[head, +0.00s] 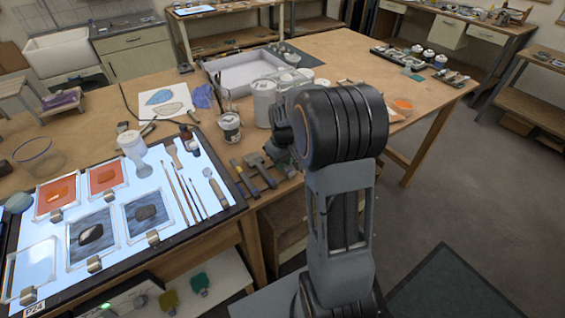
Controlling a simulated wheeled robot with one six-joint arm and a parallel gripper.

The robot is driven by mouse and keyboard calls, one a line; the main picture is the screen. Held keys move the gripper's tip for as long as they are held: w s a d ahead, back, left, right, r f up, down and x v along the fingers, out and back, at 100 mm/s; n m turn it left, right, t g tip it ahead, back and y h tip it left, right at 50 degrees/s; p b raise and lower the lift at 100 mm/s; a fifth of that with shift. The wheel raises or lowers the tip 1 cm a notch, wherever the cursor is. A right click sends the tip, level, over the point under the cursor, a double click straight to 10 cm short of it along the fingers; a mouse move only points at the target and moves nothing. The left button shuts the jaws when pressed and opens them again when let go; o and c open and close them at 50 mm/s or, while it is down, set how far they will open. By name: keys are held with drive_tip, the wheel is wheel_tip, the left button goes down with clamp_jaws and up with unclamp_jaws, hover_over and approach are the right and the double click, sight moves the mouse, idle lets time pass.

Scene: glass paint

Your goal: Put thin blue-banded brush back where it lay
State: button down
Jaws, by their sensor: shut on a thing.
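My gripper (285,160) is only partly in view, low beside the dark bulk of my own arm, near the table's front edge. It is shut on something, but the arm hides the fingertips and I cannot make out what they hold. Several thin brushes and tools (183,192) lie side by side on the right part of the lit panel (225,188). They are too small for me to tell a blue band on any of them. My gripper is to the right of this panel, apart from it.
Dark-handled tools (258,167) lie between the panel and my gripper. A glass jar (229,127) and a white tub (264,103) stand behind them. Framed glass pieces (92,236) fill the panel's left part. A white tray (245,72) stands farther back.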

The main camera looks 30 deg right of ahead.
drive_tip(key=shift+f, duration=0.1)
drive_tip(key=c, duration=0.9)
unclamp_jaws()
wheel_tip(320, 180, up, 14)
drive_tip(key=b, duration=0.1)
drive_tip(key=s+a+f+m+t, duration=0.1)
drive_tip(key=s+a, duration=0.3)
drive_tip(key=s, duration=0.4)
drive_tip(key=s+a+f+m+t, duration=0.1)
drive_tip(key=s+a+f+t, duration=0.1)
drive_tip(key=s+a, duration=0.3)
drive_tip(key=s+t, duration=0.1)
drive_tip(key=s, duration=0.2)
drive_tip(key=shift+a, duration=0.3)
